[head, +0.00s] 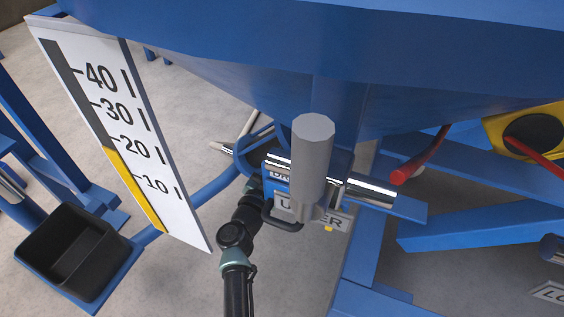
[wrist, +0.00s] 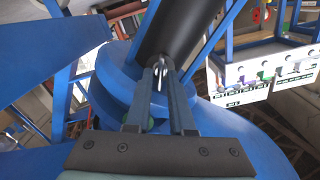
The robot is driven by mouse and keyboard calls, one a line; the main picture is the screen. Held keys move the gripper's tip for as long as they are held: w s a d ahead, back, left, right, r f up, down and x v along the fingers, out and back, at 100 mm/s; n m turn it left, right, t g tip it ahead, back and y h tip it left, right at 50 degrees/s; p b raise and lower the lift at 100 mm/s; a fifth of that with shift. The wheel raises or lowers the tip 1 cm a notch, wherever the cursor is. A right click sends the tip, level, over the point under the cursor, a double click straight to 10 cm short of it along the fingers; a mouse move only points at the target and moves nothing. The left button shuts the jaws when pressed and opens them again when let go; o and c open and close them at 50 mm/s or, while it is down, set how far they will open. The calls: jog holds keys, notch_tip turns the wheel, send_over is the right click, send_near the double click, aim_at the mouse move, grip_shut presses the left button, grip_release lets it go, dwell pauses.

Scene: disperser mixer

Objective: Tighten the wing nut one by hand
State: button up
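In the wrist view, my gripper (wrist: 161,70) points at the base of a dark cylinder (wrist: 178,35) on a round blue flange (wrist: 115,75). Its two fingers stand a small gap apart. A small, bright metallic piece (wrist: 159,78) shows between the fingertips. It may be wing nut one, but it is too small to be sure, and I cannot tell whether the fingers touch it. In the head view, my arm reaches up beneath the blue vessel (head: 320,40). My gripper is hidden there behind the labelled bracket and grey cylinder, and no wing nut can be made out.
A grey upright cylinder (head: 313,150) and a labelled bracket (head: 335,216) stand close to my arm. A red handle (head: 418,158) is to their right. A scale board (head: 125,140) and a black bin (head: 105,262) are at left. Blue frame beams (head: 480,228) crowd the right.

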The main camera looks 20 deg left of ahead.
grip_shut()
jog(key=shift+m+p, duration=0.55)
jog(key=shift+m, duration=1.75)
grip_release()
